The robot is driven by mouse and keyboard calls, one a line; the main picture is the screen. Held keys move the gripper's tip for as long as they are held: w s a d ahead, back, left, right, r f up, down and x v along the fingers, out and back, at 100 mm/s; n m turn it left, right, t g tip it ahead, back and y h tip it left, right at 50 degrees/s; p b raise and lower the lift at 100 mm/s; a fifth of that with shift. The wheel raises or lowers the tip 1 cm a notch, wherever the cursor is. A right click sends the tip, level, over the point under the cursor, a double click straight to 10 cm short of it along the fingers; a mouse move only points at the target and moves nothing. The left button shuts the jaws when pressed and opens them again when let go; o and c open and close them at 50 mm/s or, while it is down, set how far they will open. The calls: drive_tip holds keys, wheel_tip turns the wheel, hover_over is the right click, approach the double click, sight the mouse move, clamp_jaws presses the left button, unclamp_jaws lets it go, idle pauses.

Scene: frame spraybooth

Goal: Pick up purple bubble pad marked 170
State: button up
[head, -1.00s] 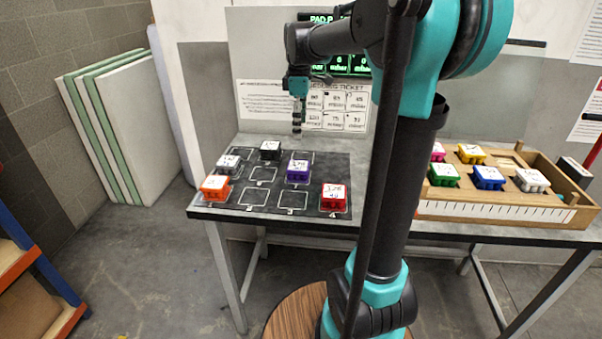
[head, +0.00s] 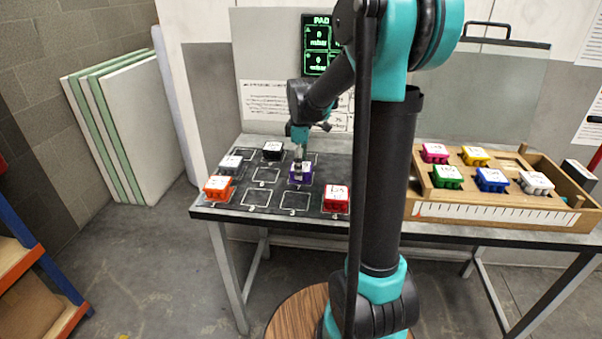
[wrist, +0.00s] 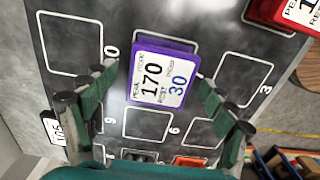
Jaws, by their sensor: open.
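The purple bubble pad (wrist: 162,75) has a white label reading "PEAK 170, REST 30" and sits on the black marked mat (wrist: 115,20). In the head view the purple pad (head: 308,174) is partly hidden behind my gripper (head: 299,172). In the wrist view my gripper (wrist: 155,98) is open, with one finger on the left and one on the right of the pad. Both fingers look apart from the pad's sides. I cannot tell exactly how high the fingertips are over the mat.
Red (head: 336,198), orange (head: 217,188), grey (head: 231,164) and black (head: 272,151) pads stand on the mat around empty outlined squares. A wooden tray (head: 500,212) with several coloured pads is at the right. A panel with a green display (head: 318,45) stands behind.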

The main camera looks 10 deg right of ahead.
drive_tip(key=shift+f, duration=0.55)
drive_tip(key=c, duration=1.2)
drive_tip(key=shift+r, duration=0.1)
